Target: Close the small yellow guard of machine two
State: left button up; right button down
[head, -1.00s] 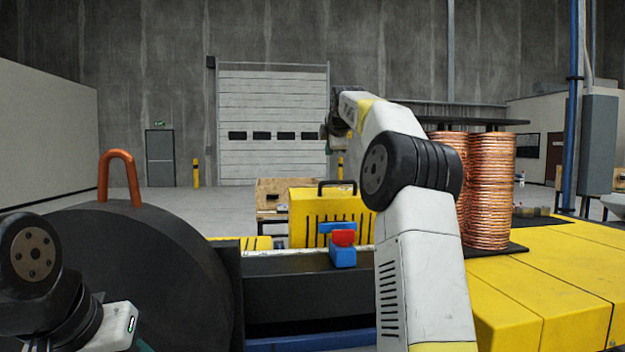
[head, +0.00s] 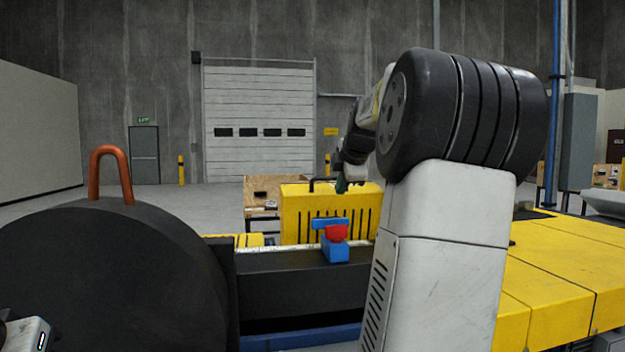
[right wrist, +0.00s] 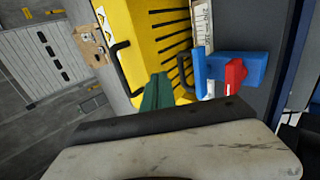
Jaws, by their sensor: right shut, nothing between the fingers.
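The yellow guard (head: 292,215) with black slots stands upright behind the dark machine bed in the head view. Its black handle (head: 312,184) is on top. In the right wrist view the guard (right wrist: 143,22) and its handle (right wrist: 118,68) show at upper centre. My right gripper (head: 342,186) is partly hidden by my own arm. Its green fingers (right wrist: 157,92) are shut and empty, just in front of the guard in the wrist picture; I cannot tell if they touch. My left gripper is out of view; only a bit of that arm shows at bottom left.
A blue block with a red part (head: 336,234) sits on the machine bed (head: 290,285) in front of the guard. A large black drum cover with an orange handle (head: 108,160) stands at left. Yellow covers (head: 570,260) fill the right. A wooden crate (head: 258,190) is behind.

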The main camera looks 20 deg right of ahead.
aim_at(323, 184)
jog(key=w+f, duration=0.1)
jog(key=w, duration=0.1)
jog(key=w+d+f, duration=0.1)
jog(key=w, duration=0.1)
jog(key=w+f, duration=0.1)
jog(key=w, duration=0.1)
jog(key=shift+w+d, duration=0.2)
jog(key=shift+d, duration=0.1)
jog(key=shift+w+d+r, duration=0.1)
jog(key=shift+w+r, duration=0.1)
jog(key=shift+w, duration=0.25)
jog(key=shift+w, duration=0.1)
jog(key=shift+w+d, duration=0.15)
jog(key=shift+w, duration=0.35)
jog(key=w+d, duration=0.1)
jog(key=w, duration=0.3)
jog(key=w+d, duration=0.1)
jog(key=w, duration=0.3)
jog(key=w+d, duration=0.1)
jog(key=w, duration=0.3)
jog(key=shift+f, duration=0.1)
jog(key=shift+w+d+f, duration=0.1)
jog(key=shift+w+f, duration=0.05)
jog(key=shift+w, duration=0.4)
jog(key=shift+w+d+f, duration=0.1)
jog(key=shift+w, duration=0.4)
